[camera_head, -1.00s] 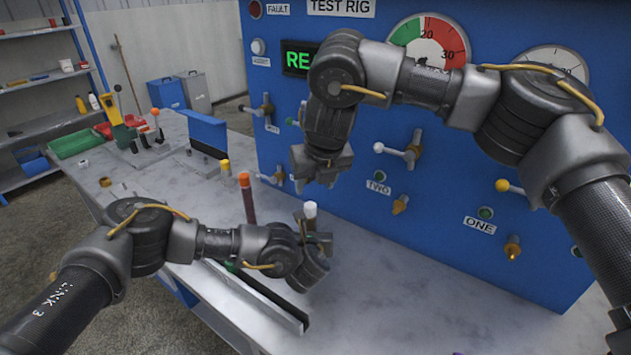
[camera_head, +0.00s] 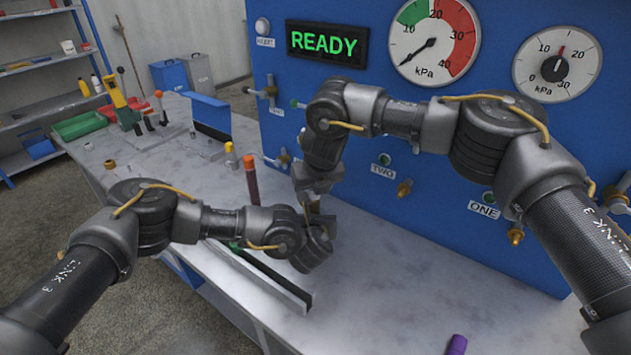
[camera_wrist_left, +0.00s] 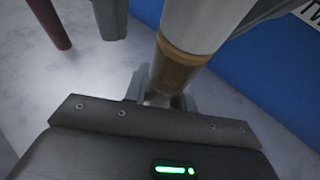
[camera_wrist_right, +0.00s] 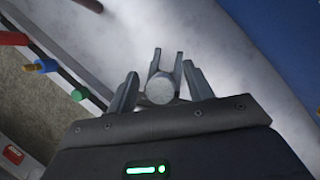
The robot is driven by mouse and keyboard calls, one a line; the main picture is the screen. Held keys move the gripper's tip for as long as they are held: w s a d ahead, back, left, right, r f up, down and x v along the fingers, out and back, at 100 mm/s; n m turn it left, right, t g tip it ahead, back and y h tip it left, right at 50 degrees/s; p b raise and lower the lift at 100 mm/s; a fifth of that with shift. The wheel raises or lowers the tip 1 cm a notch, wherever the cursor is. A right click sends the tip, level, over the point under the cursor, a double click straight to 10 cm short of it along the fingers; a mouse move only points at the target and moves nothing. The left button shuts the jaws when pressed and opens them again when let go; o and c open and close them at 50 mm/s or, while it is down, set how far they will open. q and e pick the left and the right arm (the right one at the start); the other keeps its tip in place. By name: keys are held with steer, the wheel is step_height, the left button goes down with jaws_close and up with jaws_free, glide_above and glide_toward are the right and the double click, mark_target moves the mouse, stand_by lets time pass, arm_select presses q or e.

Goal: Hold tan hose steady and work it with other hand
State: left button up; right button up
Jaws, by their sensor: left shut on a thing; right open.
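The tan hose (camera_wrist_left: 176,68) stands upright with a white upper end, seen close in the left wrist view. My left gripper (camera_wrist_left: 160,92) is shut on its tan part; in the head view the left gripper (camera_head: 318,228) is low over the bench. My right gripper (camera_head: 313,192) is just above it, pointing down. In the right wrist view the round white end of the tan hose (camera_wrist_right: 160,88) lies between the open fingers of my right gripper (camera_wrist_right: 160,92). Contact there cannot be told.
A dark red hose (camera_head: 250,182) with an orange top stands left of the grippers. The blue test rig (camera_head: 440,215) with valves and gauges rises behind. A purple thing (camera_head: 457,345) is at the front edge. The bench right of the grippers is clear.

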steer(key=shift+w+f, duration=0.2)
steer(key=shift+f, duration=0.15)
steer(key=c, duration=1)
steer(key=o, duration=1)
